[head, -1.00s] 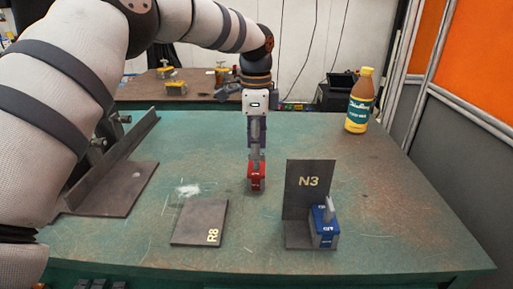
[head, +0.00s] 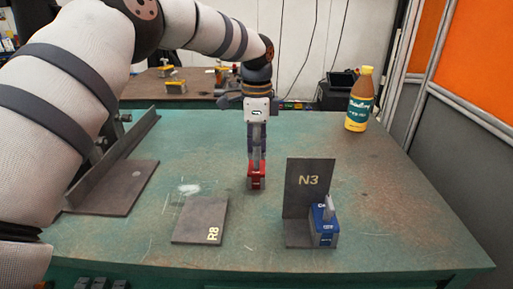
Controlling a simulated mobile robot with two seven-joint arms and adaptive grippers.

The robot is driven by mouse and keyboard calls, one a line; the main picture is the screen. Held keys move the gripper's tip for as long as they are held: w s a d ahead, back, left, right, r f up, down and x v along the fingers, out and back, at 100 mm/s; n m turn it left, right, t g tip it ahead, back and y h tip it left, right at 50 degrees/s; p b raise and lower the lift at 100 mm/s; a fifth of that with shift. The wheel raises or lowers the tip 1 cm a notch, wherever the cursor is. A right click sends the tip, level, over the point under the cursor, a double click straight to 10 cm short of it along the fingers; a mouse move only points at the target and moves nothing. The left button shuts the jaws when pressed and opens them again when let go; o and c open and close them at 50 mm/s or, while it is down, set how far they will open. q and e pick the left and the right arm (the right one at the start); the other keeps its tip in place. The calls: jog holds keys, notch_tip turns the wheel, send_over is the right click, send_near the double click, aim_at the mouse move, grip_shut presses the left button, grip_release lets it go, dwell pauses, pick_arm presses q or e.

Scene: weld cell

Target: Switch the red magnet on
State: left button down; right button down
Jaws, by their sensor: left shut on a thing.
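The red magnet (head: 257,178) stands on the green table, right of and behind the flat plate R8. My left gripper (head: 257,158) points down from above and is shut on the red magnet's upper part. The gripper hides the magnet's top, and I cannot tell the position of its switch. My right gripper is not in view.
The plate R8 (head: 201,220) lies flat at the front. The upright plate N3 (head: 309,187) stands to the right with a blue magnet (head: 324,228) at its base. A yellow-brown bottle (head: 359,100) stands at the back right. A steel angle (head: 120,150) is at the left.

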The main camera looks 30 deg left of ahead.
pick_arm(q)
jog(key=n, duration=0.3)
jog(key=shift+r+n+p, duration=0.1)
jog(key=shift+n+p, duration=0.25)
jog(key=shift+n, duration=0.05)
jog(key=n, duration=0.9)
jog(key=shift+n, duration=2.3)
jog(key=c, duration=1.7)
grip_release()
